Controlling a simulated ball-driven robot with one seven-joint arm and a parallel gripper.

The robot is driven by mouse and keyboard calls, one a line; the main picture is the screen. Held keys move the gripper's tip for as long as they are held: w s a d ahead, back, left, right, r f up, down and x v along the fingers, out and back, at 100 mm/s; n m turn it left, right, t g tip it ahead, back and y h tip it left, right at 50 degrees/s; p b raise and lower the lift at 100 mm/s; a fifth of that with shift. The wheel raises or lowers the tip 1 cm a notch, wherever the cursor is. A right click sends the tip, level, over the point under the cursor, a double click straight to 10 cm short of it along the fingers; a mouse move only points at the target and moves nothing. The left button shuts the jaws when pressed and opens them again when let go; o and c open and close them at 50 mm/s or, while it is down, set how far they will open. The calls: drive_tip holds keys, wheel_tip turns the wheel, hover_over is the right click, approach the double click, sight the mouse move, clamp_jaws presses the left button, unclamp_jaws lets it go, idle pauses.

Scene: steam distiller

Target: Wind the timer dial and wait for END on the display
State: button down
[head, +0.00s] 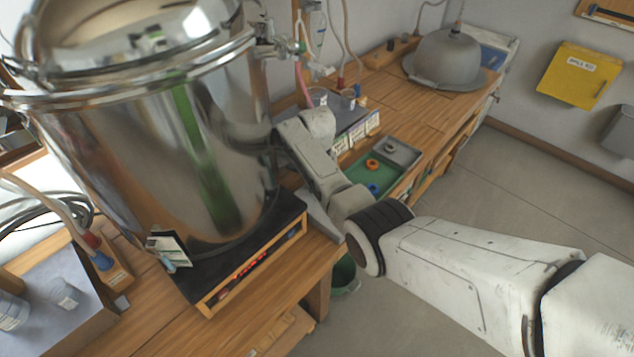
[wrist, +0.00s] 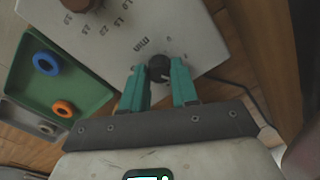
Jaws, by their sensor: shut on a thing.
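The timer dial (wrist: 159,68) is a small black knob on a pale panel (wrist: 120,40) marked "min" with numbers around it. My gripper (wrist: 158,80) has its two teal fingers closed on either side of this knob in the wrist view. The fingers hide part of the knob. In the head view my gripper and the dial are hidden.
A tray (head: 402,150) with a green compartment holding blue and orange rings lies beside the panel; it also shows in the wrist view (wrist: 92,93). A brown knob (wrist: 80,4) is on the same panel. A green bucket (head: 345,275) stands on the floor. Floor at right is free.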

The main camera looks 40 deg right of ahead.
idle(0.3)
drive_tip(key=c, duration=0.8)
unclamp_jaws()
drive_tip(key=shift+c, duration=0.2)
wheel_tip(320, 180, up, 11)
drive_tip(key=shift+f, duration=0.15)
